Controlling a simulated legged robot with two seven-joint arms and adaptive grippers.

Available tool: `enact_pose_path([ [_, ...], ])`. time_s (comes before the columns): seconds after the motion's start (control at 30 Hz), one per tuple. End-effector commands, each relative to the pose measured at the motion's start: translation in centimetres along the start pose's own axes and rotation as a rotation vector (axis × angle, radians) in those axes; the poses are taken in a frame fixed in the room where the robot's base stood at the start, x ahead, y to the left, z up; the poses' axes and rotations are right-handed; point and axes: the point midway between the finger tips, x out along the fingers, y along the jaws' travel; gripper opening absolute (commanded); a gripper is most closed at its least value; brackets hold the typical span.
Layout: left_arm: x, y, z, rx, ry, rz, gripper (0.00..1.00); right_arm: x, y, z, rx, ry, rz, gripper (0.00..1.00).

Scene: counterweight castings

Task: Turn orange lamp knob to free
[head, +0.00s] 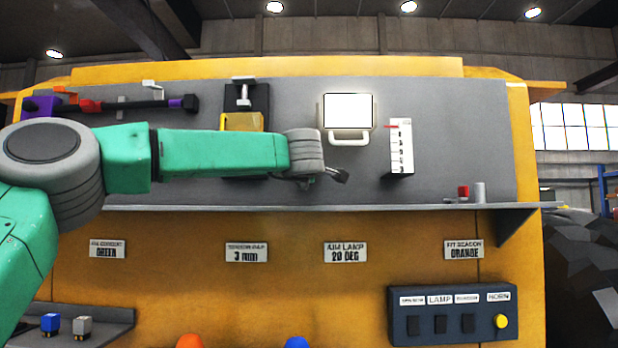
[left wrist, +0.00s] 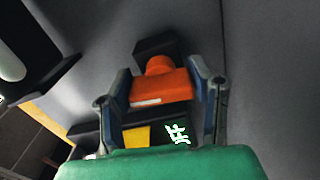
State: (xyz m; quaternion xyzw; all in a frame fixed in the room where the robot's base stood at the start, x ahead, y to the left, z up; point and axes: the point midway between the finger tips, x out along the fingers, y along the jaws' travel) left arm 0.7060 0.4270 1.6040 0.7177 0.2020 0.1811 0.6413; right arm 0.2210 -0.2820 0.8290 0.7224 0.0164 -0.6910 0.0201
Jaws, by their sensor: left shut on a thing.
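My left gripper (head: 322,180) reaches in from the left, just below and left of the white lamp (head: 347,111) on the grey panel. In the left wrist view its two fingers (left wrist: 161,72) stand on either side of the orange knob (left wrist: 168,84) and are shut on it. The knob has a white bar on its near face. A dark block is behind it. Below it is a dark plate with a yellow patch (left wrist: 136,137) and green marking (left wrist: 178,134), only partly readable. In the head view the knob is hidden by my gripper. My right gripper is not in view.
A white scale gauge (head: 401,148) stands right of the lamp. A yellow block (head: 242,122) is behind my forearm. A grey shelf lip (head: 420,207) runs below, with a red piece (head: 463,191) at its right. A switch box (head: 452,314) is lower right.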

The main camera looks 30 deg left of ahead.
Motion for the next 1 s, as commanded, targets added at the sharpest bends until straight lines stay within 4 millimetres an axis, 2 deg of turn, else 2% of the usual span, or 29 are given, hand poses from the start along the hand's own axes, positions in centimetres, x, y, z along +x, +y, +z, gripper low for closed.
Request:
enact_pose_path([
  [0.03,0.1,-0.6,0.0,-0.006,0.004,-0.011,0.19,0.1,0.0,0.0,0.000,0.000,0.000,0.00],
  [0.5,0.3,-0.9,0.1,-0.016,0.003,-0.015,0.19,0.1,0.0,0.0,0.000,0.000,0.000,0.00],
  [0.53,0.3,-0.9,0.1,-0.016,0.003,-0.015,0.55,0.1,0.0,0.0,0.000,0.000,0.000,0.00],
  [0.57,0.3,-0.9,0.2,-0.016,0.003,-0.015,0.65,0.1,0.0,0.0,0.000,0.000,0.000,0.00],
  [0.6,0.4,-0.9,0.2,-0.016,0.003,-0.014,0.69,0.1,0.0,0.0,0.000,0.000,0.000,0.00],
  [0.87,0.4,-0.6,0.3,-0.015,0.001,-0.010,0.69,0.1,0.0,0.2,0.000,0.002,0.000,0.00],
  [1.0,-0.8,-0.4,0.3,-0.015,-0.002,-0.007,0.69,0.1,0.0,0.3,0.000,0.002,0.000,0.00],
])
